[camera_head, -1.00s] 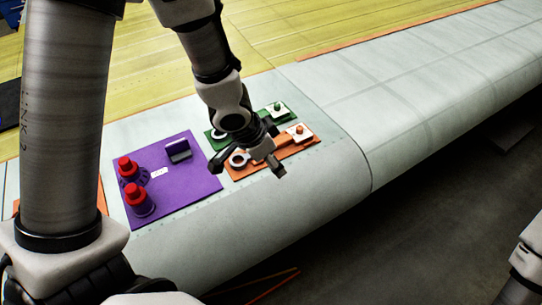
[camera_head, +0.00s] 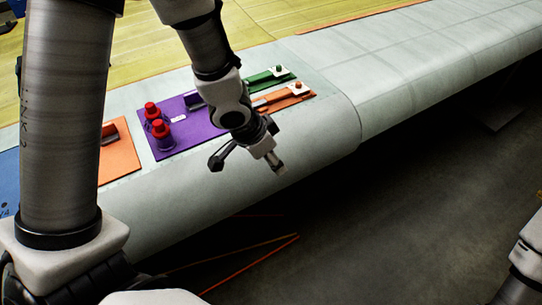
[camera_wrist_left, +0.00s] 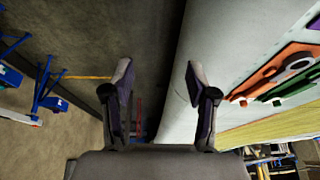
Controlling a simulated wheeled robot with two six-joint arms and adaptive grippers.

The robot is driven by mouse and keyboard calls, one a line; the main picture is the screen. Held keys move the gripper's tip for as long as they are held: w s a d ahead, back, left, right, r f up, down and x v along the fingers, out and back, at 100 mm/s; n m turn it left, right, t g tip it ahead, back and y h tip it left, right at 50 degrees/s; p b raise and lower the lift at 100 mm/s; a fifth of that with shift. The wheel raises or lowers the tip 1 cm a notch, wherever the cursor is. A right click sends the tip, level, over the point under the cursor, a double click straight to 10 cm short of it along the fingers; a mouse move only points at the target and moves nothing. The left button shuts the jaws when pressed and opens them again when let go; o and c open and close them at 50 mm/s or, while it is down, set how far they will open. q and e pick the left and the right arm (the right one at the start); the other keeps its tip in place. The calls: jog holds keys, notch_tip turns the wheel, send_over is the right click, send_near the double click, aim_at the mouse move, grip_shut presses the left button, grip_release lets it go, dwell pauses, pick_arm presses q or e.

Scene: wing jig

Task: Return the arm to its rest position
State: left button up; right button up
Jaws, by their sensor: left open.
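My left gripper (camera_head: 247,164) hangs in front of the curved near edge of the wing (camera_head: 420,85), below the coloured plates. Its fingers are spread and nothing is between them. In the left wrist view both fingers of the gripper (camera_wrist_left: 157,85) stand apart with the wing's edge beyond them. The left arm comes down from the top of the head view. My right gripper is not in view; only a piece of an arm shows at the lower right edge.
Dark floor (camera_head: 400,210) is open below the wing.

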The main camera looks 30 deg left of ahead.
pick_arm(q)
jog(key=s+f+n+g+b, duration=0.2)
jog(key=s+f+b, duration=0.4)
jog(key=f, duration=0.7)
jog(key=s+f+n+g+b, duration=0.2)
jog(key=s+f+b, duration=0.2)
jog(key=s+f, duration=0.65)
jog(key=s+f+n+g+b, duration=0.2)
jog(key=s+f+b, duration=0.3)
jog(key=f, duration=1)
jog(key=w+a+t+y, duration=0.1)
jog(key=w+a+t+y+p, duration=0.1)
jog(key=w+a, duration=0.1)
jog(key=shift+w+a+n, duration=0.1)
jog(key=shift+a+n, duration=0.15)
jog(key=shift+n, duration=0.15)
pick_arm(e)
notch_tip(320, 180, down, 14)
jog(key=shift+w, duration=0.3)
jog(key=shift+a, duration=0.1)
